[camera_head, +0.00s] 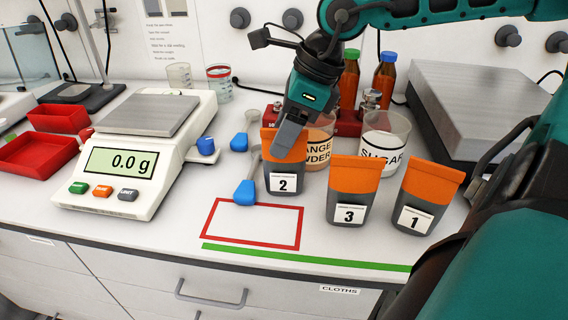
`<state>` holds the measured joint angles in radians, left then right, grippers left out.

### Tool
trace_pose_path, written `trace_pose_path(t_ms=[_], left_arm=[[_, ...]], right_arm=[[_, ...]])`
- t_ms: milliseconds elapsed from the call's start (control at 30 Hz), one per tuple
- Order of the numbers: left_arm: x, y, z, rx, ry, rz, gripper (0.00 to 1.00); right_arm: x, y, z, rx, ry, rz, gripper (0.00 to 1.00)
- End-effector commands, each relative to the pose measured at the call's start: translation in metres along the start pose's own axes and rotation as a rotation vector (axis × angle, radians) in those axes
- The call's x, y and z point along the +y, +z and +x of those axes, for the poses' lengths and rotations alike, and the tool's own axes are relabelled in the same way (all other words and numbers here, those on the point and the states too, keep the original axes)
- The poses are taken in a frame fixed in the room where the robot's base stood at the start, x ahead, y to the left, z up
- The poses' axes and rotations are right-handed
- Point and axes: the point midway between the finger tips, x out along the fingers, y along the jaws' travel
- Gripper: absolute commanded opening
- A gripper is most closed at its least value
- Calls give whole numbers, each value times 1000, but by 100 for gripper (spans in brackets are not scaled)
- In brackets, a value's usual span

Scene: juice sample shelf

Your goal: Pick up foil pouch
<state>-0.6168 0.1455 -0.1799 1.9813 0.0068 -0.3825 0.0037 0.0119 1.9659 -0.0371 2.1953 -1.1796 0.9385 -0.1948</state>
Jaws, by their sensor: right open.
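Three foil pouches with orange tops and grey bodies stand upright on the white counter. Pouch 2 (284,184) is on the left, pouch 3 (349,196) in the middle and pouch 1 (420,201) on the right. My right gripper (287,142) comes down from above at the top of pouch 2, with a finger in front of its orange part. The gripper is open; its far finger is hidden, and I cannot tell whether it touches the pouch. My left gripper is not in view.
Blue-handled scoops (244,191) lie left of pouch 2. A scale (141,154) reading 0.0 g stands further left. Beakers labelled orange powder (318,150) and sugar (384,145) stand behind the pouches. A red-outlined rectangle (252,240) on the counter is empty.

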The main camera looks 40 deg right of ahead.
Motion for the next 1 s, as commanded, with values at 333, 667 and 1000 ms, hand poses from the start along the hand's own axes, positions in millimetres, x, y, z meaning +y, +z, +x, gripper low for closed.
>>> trace_pose_path(t_ms=[333,667,1000], left_arm=[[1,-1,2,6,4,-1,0],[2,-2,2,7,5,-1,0],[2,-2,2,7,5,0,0]], right_arm=[[0,0,21,0,-1,0,56],[0,0,21,0,-1,0,44],[0,0,21,0,-1,0,11]])
